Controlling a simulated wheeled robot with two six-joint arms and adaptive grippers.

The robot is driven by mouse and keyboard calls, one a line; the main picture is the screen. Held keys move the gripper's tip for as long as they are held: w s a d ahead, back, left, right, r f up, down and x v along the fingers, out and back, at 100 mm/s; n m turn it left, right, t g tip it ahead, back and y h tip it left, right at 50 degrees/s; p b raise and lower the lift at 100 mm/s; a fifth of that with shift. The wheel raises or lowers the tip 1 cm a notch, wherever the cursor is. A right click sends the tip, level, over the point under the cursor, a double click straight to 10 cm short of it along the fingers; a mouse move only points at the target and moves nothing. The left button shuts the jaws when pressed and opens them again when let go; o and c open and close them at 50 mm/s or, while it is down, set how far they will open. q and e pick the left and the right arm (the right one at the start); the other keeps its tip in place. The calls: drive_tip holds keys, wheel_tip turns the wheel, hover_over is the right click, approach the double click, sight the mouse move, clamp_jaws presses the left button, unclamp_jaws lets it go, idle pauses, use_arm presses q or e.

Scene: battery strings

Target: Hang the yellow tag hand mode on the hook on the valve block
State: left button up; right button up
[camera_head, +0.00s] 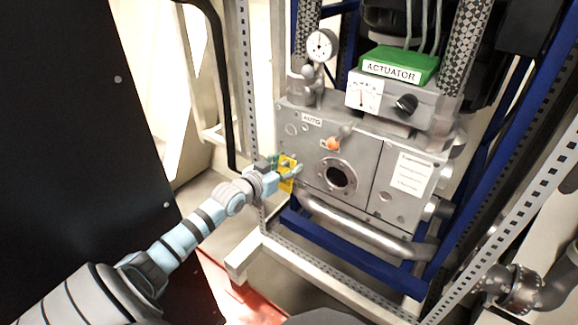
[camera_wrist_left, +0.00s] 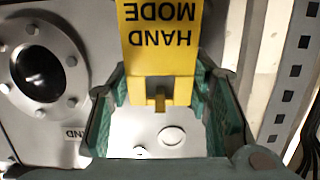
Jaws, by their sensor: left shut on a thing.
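The yellow tag (camera_head: 287,164) is at the left edge of the grey valve block (camera_head: 372,150). My left gripper (camera_head: 287,172) is shut on it. In the left wrist view the tag (camera_wrist_left: 160,38) reads HAND MODE upside down, between the green fingers of my left gripper (camera_wrist_left: 162,112). An opening shows near the tag's end. A small brass-coloured peg (camera_wrist_left: 160,101), possibly the hook, shows at that opening; I cannot tell whether it passes through. The block's grey face is close behind. My right gripper is not in view.
A green ACTUATOR box (camera_head: 399,65) sits above. A perforated post (camera_head: 246,85) and black hose (camera_head: 221,95) stand left of the block.

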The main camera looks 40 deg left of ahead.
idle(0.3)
use_arm(q)
drive_tip(key=o, duration=1)
drive_tip(key=shift+o, duration=0.2)
